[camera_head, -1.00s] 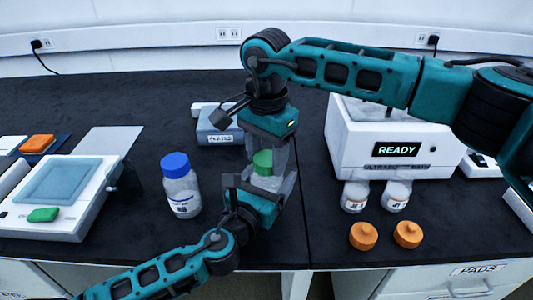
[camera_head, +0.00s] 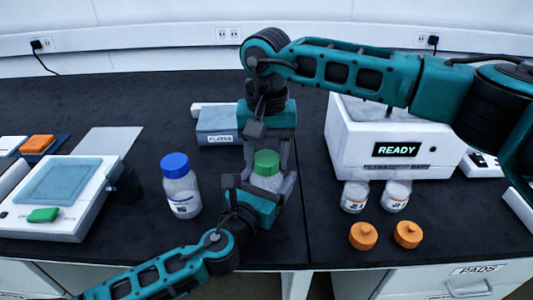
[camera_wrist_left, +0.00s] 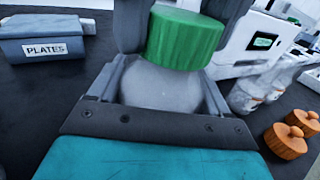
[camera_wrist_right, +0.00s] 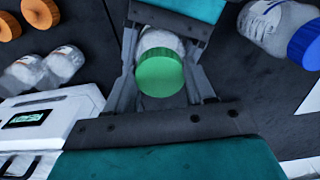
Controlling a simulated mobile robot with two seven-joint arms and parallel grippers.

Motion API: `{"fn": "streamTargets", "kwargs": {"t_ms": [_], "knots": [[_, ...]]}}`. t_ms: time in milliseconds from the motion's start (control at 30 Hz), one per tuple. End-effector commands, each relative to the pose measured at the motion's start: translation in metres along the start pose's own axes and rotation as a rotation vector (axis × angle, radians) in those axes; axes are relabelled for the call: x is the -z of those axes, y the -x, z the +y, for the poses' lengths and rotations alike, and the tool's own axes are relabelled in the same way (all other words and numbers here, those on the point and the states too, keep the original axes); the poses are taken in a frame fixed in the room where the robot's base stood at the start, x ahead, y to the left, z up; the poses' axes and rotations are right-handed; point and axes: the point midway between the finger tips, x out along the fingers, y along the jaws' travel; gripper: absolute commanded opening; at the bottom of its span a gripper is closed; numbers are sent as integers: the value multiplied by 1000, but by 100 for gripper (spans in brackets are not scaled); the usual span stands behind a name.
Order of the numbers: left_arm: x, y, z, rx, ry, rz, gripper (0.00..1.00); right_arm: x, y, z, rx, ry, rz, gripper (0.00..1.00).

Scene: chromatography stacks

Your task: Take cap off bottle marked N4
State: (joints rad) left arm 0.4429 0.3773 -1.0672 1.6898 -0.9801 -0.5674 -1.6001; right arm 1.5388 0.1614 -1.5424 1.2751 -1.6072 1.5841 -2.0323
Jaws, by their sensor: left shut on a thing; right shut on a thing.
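A clear bottle (camera_head: 268,181) with a green cap (camera_head: 267,161) is between my two grippers near the middle of the bench. My left gripper (camera_head: 262,184) is shut around the bottle body from the front. My right gripper (camera_head: 267,152) is shut on the green cap from behind and above. In the left wrist view the cap (camera_wrist_left: 184,38) sits directly above the bottle's shoulder (camera_wrist_left: 160,85), with no clear gap. The right wrist view also shows the cap (camera_wrist_right: 160,74) and bottle. No marking on this bottle is readable.
A blue-capped bottle (camera_head: 180,187) stands to the left. Two uncapped bottles (camera_head: 355,195) stand before the white READY machine (camera_head: 345,150), with two orange caps (camera_head: 363,236) in front. A PLATES box (camera_head: 215,127) is behind.

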Motion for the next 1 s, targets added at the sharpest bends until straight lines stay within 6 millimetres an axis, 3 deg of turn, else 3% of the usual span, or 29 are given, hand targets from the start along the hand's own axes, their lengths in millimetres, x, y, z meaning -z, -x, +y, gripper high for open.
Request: {"fn": "streamTargets", "kwargs": {"t_ms": [1000], "knots": [[1, 0, 0, 0, 0, 1, 0, 0, 22, 0, 0, -1, 0, 17]]}}
